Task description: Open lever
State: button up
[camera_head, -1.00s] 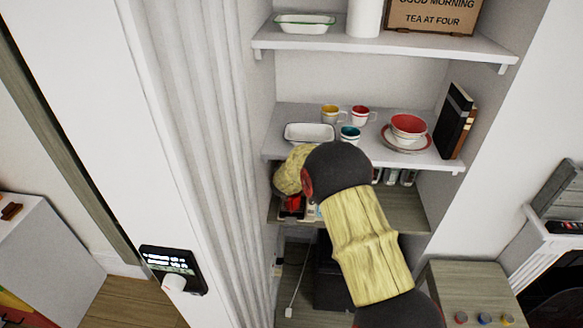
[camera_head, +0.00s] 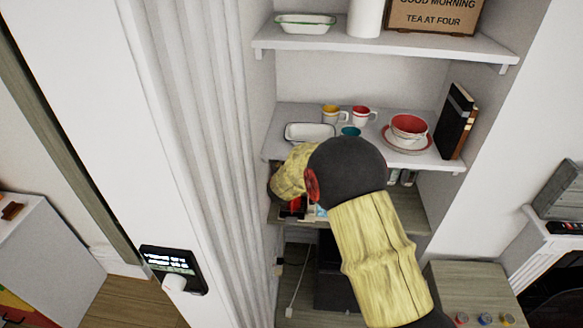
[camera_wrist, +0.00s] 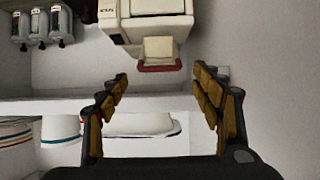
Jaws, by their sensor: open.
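In the wrist view, my gripper (camera_wrist: 160,84) is open and empty, its two padded fingers spread wide. Just beyond the fingertips is a cream machine (camera_wrist: 150,22) with a pale block-shaped part edged in dark red (camera_wrist: 160,66), which may be the lever. The red edge lies between the lines of the fingers and appears apart from them. In the head view, my arm hides most of the machine and the gripper; a small red patch shows beside the arm on the lower shelf (camera_head: 405,208).
The shelf above (camera_head: 375,158) holds a white tray (camera_head: 309,133), several mugs, a red bowl (camera_head: 408,125) and dark books (camera_head: 455,120). In the wrist view, several grey canisters (camera_wrist: 38,28) stand beside the machine. A ribbed white wall (camera_head: 205,110) borders the alcove closely.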

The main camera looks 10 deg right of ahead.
jog(key=v, duration=0.5)
jog(key=shift+s+a+r, duration=0.1)
jog(key=shift+s+r, duration=0.1)
jog(key=shift+s, duration=0.1)
jog(key=shift+c, duration=0.3)
